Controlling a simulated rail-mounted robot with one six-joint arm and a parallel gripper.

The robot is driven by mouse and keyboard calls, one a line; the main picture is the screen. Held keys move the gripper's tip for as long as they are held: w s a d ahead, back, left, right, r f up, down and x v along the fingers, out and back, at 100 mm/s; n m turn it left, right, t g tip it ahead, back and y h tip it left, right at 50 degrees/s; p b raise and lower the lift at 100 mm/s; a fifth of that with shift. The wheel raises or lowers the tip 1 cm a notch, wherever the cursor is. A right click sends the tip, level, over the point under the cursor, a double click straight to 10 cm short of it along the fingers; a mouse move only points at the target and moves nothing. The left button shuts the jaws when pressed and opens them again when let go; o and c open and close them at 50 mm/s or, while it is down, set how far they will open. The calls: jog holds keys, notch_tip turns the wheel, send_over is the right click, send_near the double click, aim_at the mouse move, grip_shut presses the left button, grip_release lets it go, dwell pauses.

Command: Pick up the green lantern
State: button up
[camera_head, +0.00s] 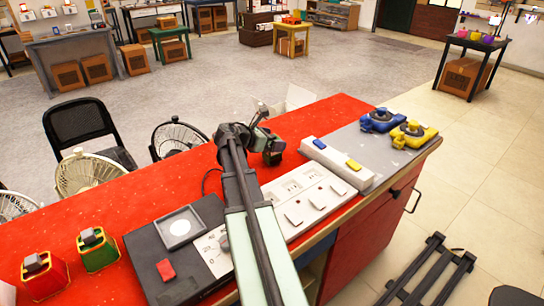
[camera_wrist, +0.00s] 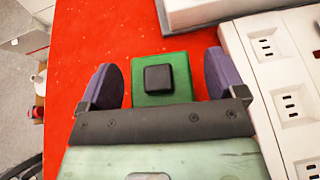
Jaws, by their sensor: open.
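A green block-shaped thing with a dark square knob on top, which I take to be the green lantern (camera_wrist: 163,97), is seen from above on the red tabletop in the wrist view. My gripper (camera_wrist: 160,62) is open, with one dark purple finger on each side of it and a visible gap on both sides. Whether the fingertips are down at its height I cannot tell. In the head view my gripper (camera_head: 266,143) is over the far part of the red table, and the arm hides what is below it.
A white socket panel (camera_head: 303,200) and a white box (camera_head: 337,164) lie close to my gripper's right. Blue (camera_head: 380,121) and yellow (camera_head: 413,134) knobbed things stand at the right end. A green box (camera_head: 97,252) and a red box (camera_head: 44,275) stand at the left. Fans and a chair (camera_head: 85,128) line the far edge.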

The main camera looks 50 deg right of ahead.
jog(key=c, duration=1.6)
jog(key=shift+r, duration=0.1)
jog(key=shift+c, duration=0.2)
notch_tip(320, 180, up, 20)
jog(key=p, duration=2)
